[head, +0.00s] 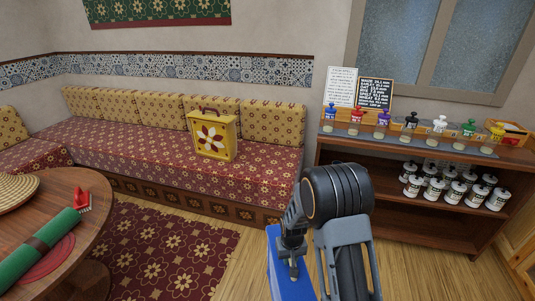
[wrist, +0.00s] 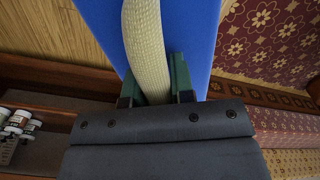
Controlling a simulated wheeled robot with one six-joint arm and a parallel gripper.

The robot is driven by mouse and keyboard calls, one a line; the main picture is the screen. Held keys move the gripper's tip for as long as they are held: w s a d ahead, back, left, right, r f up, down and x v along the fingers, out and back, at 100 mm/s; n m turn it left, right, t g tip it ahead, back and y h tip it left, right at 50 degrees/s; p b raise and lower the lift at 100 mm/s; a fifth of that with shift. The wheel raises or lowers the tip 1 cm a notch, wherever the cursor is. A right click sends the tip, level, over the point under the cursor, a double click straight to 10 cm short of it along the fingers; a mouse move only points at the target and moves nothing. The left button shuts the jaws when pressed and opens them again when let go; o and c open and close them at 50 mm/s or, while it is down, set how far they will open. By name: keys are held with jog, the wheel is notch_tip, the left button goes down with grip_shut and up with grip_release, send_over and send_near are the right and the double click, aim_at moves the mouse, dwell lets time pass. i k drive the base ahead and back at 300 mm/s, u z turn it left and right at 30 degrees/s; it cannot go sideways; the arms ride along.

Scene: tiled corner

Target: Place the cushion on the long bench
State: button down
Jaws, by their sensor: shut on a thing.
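My gripper (head: 290,245) is shut on the thick cream handle (wrist: 147,40) of a blue, flat-sided thing (head: 279,278), held above the wood floor. In the wrist view the handle passes between the two dark green fingers, with the blue face (wrist: 193,30) behind it. Only part of the blue thing shows, and I cannot tell if it is the cushion. The long bench (head: 150,152) runs along the back wall at left, with a red patterned seat and yellow patterned back cushions (head: 272,122). A yellow case (head: 227,150) with a flower and a brown handle stands on its seat.
A round wooden table (head: 105,190) at left bears a green roll (head: 40,245), a red brush (head: 82,198) and a woven dish (head: 15,190). A patterned rug (head: 165,250) covers the floor. A wooden shelf (head: 400,165) with several jars stands right. The seat is bare either side of the case.

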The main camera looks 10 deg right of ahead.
aim_at(274, 150)
jog(key=u, duration=1.2)
jog(key=i, duration=1.9)
jog(key=z, duration=1.1)
